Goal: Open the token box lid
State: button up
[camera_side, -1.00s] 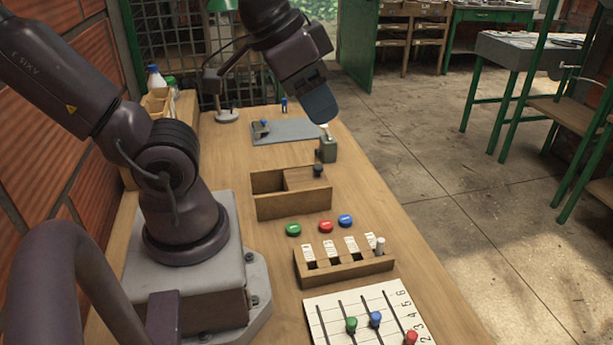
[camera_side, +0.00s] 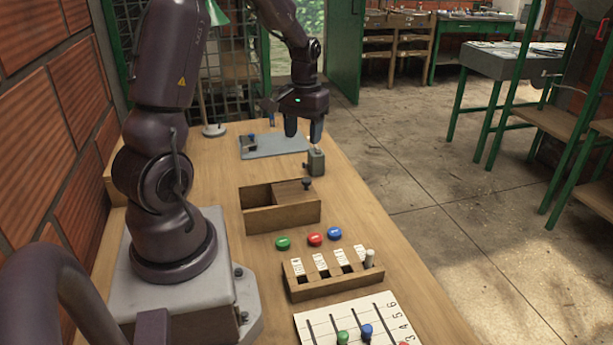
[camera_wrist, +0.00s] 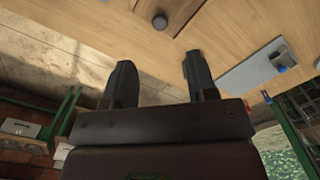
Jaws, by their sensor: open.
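The token box (camera_side: 282,218) is a wooden box in the middle of the bench in the side view. Its flat wooden lid (camera_side: 292,190) covers the right part and carries a dark round knob (camera_side: 307,183). The left part of the box is uncovered. My gripper (camera_side: 303,128) is open and empty, pointing down beyond the box and above bench height, apart from the lid. In the wrist view my two fingers (camera_wrist: 160,78) are spread, and a dark knob (camera_wrist: 160,22), apparently the lid's, shows ahead of them.
A small grey-green block (camera_side: 316,161) stands between the gripper and the box. A grey mat (camera_side: 275,145) lies behind. Red, green and blue buttons, a card rack (camera_side: 335,280) and a numbered slotted board (camera_side: 350,318) are in front.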

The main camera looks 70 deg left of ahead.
aim_at(307, 179)
jog(key=f, duration=0.8)
jog(key=w+f, duration=0.1)
jog(key=f, duration=0.3)
jog(key=shift+a+f, duration=0.15)
jog(key=shift+a, duration=0.1)
